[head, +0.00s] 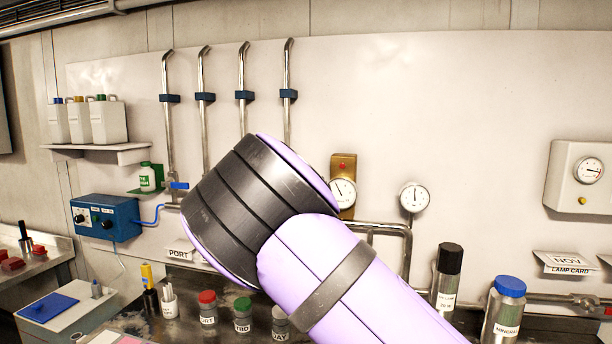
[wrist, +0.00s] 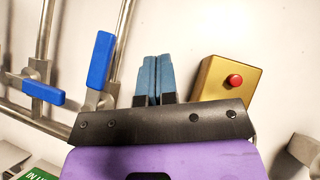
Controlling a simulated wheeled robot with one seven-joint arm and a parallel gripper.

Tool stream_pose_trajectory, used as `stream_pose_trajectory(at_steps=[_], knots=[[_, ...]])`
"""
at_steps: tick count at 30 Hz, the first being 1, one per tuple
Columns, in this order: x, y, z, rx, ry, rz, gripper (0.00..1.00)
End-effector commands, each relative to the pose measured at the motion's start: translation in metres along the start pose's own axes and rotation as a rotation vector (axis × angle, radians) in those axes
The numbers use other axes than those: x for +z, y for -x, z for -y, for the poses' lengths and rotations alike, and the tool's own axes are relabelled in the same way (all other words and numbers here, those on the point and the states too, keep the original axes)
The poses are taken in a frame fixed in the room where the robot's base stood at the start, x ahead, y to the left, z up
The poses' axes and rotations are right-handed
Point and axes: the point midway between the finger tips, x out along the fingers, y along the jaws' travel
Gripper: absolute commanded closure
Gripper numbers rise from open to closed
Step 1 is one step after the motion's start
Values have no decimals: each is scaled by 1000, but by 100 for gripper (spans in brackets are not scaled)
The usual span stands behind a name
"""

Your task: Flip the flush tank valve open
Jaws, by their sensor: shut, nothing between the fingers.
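Two blue lever handles on metal pipes show in the wrist view. One lever (wrist: 43,93) lies roughly along the picture's width at the left; the other lever (wrist: 101,60) stands nearly upright, closer to my gripper. I cannot tell which one is the flush tank valve, as no label for it is readable. My gripper (wrist: 156,58) has its two blue-grey fingers together and empty, just right of the upright lever and apart from it in the picture. In the head view a blue lever (head: 179,186) shows on the leftmost pipe; my arm hides the gripper.
A yellow box with a red button (wrist: 235,81) is right of my fingers in the wrist view. In the head view, gauges (head: 414,198) are on the wall, a blue control box (head: 105,217) is at left, and jars (head: 208,305) and bottles (head: 447,275) stand along the bench.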

Motion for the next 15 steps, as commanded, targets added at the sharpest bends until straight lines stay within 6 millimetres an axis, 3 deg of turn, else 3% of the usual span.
stream_pose_trajectory(at_steps=[15], knots=[[20,52,46,0,0,-1,100]])
